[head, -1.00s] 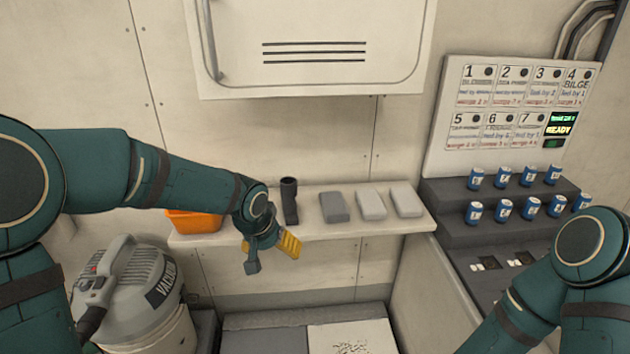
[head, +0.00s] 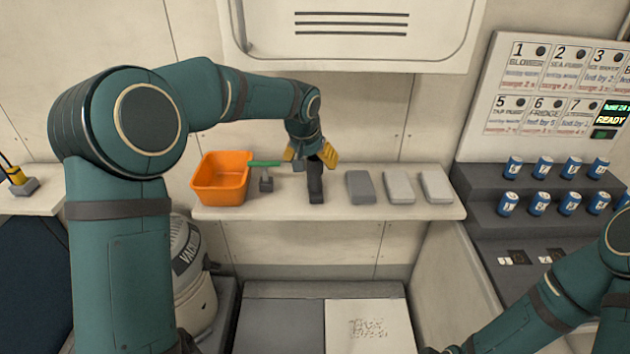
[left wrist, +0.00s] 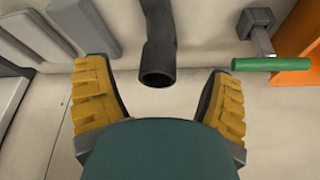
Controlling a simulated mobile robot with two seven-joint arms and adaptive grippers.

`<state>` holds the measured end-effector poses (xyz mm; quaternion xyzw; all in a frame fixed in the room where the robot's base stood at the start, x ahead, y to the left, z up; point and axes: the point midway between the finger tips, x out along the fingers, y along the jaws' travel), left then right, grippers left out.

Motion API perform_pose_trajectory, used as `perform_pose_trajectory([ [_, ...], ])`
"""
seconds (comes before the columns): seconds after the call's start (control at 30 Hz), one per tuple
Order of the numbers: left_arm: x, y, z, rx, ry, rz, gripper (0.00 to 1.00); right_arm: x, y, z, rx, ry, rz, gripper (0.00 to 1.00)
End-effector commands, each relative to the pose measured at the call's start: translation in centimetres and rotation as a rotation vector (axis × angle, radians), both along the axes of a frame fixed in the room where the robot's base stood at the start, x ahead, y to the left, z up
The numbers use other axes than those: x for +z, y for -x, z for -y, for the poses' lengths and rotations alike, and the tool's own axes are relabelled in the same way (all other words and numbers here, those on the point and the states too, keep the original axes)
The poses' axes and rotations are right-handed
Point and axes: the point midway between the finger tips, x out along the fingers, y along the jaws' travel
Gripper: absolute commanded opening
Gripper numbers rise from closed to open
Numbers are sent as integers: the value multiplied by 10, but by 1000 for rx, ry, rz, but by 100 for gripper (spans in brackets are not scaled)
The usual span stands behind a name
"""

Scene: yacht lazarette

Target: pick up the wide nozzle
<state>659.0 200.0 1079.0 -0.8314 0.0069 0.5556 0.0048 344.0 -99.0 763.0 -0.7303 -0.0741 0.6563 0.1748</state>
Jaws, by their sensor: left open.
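The wide nozzle, a dark grey bent tube (head: 315,186), stands on the wall shelf, left of the grey blocks. Its upper part is partly hidden by my left gripper (head: 311,158) in the head view. In the left wrist view the nozzle (left wrist: 158,50) comes down from the top edge, and its round open mouth lies between the yellow-padded fingers. The fingers are spread wide, with a gap on both sides of the tube, and hold nothing. My right arm shows at the lower right of the head view; its gripper is out of frame.
An orange bin (head: 220,190) stands on the shelf's left end. A green-handled tool (head: 266,182) with a grey block-shaped part is beside it. Three grey blocks (head: 361,187) lie right of the nozzle. A wall locker hangs above. Stepped racks with blue cans (head: 507,203) stand right.

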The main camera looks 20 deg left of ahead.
Motion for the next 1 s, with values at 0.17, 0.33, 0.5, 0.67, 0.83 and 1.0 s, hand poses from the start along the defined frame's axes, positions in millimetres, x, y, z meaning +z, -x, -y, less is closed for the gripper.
perform_pose_trajectory([
  [0.17, 0, -8, 0, 0, 0, 0, 82, 1, 0, 0, 0, 0, 1, 47],
  [0.33, -16, -19, 0, 0, 0, -4, 82, -2, 0, 0, 0, 0, 0, 47],
  [0.5, -39, -29, 0, 0, 0, -2, 82, -6, 1, 0, 2, 0, -2, 47],
  [0.67, -47, -32, 1, 0, 0, -1, 82, -6, 1, 0, 2, 0, -2, 47],
  [0.83, -47, -33, 0, 0, 0, 0, 82, -6, 1, 0, 2, 0, -2, 47],
  [1.0, -47, -33, 0, 0, 0, 0, 43, -6, 1, 0, 2, 0, -2, 47],
])
